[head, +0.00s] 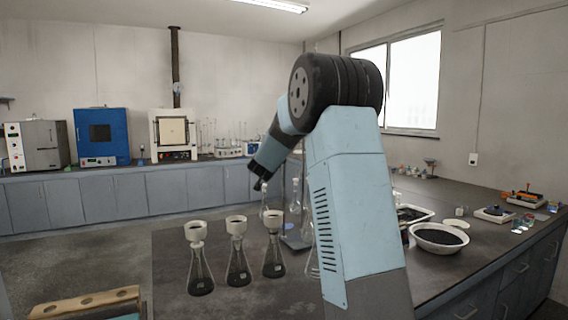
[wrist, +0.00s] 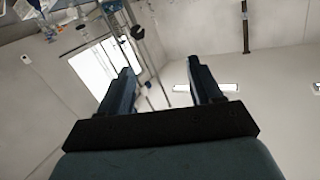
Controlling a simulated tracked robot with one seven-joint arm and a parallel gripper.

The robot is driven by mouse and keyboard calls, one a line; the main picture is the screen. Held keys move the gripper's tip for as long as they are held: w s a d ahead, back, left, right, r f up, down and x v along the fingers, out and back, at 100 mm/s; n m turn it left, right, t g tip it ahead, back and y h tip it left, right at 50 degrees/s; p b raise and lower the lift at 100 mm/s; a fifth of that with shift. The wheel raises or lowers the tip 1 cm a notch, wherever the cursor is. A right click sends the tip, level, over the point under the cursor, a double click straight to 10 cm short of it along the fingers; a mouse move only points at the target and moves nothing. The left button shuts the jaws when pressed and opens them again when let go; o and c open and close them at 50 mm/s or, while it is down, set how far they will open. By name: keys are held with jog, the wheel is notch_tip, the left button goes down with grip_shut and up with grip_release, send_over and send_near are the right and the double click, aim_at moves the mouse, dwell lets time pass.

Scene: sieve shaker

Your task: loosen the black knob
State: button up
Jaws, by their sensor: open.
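I cannot make out a black knob or a sieve shaker in either view; my arm hides part of the bench in the head view. My gripper (head: 259,184) hangs at the end of my bent arm, above the bench near the glassware. In the wrist view my gripper (wrist: 160,68) has its two dark fingers apart with nothing held between them. Thin metal rods (wrist: 147,50) show beyond the fingers, but whether they touch anything is not clear.
Several flasks with funnels (head: 238,262) stand on the near dark bench (head: 175,255). A stand base (head: 294,243) and clear glassware (head: 294,203) are close to my arm. A white bowl of dark grains (head: 438,238) is at right. Bare floor (head: 80,258) lies left.

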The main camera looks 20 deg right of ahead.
jog(key=w+d+f+m+h, duration=0.1)
jog(key=w+d+f+h, duration=0.2)
jog(key=w+d, duration=0.9)
jog(key=w, duration=0.4)
jog(key=shift+d+f+m, duration=0.25)
jog(key=shift+d+m, duration=0.15)
jog(key=c, duration=1.1)
jog(key=shift+o, duration=0.2)
jog(key=shift+n, duration=1)
jog(key=o, duration=1.1)
jog(key=shift+c, duration=0.2)
